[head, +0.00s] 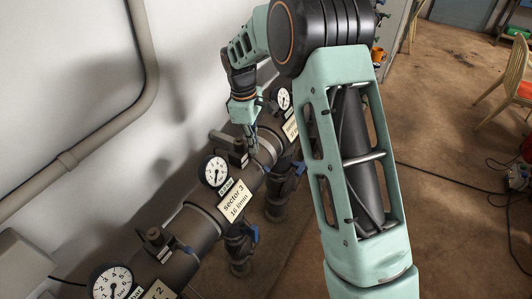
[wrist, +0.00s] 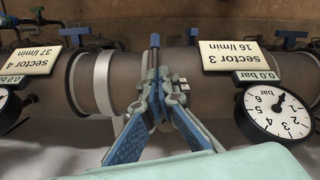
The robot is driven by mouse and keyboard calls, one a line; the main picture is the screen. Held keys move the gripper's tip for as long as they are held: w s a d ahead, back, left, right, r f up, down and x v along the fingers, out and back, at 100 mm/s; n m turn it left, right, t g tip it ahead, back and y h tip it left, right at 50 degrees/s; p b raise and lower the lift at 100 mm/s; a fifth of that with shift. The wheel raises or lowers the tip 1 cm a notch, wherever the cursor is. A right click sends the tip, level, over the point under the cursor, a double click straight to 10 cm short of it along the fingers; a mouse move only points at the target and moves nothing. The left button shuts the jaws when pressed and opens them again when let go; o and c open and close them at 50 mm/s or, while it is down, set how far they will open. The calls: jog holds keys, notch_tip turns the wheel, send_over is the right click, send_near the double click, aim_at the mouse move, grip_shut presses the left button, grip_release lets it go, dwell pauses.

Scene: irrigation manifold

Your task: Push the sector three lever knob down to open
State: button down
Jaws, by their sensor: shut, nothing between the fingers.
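The white "sector 3, 16 l/min" label (head: 235,200) is on the thick grey pipe, beside a round gauge (head: 215,171). Both show upside down in the wrist view, the label (wrist: 236,55) and the gauge (wrist: 275,108), right of my gripper. My gripper (head: 252,149) is shut and empty, pointing down just beyond a dark fitting (head: 238,159) on the pipe. In the wrist view the closed fingertips (wrist: 154,44) overlap the pipe between the two labels; contact is unclear. A blue-handled valve (head: 251,233) is below the sector 3 label. I cannot tell which part is the sector three knob.
The "sector 4" label (wrist: 28,61) and another gauge (wrist: 12,108) are left of my gripper. Another sector's gauge (head: 113,284) is nearer. The white wall (head: 65,70) runs close behind the pipe. Open floor (head: 450,220) lies right, with a black cable and a chair.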

notch_tip(320, 180, up, 10)
jog(key=shift+w+a, duration=0.15)
jog(key=shift+a, duration=0.3)
jog(key=shift+f, duration=0.2)
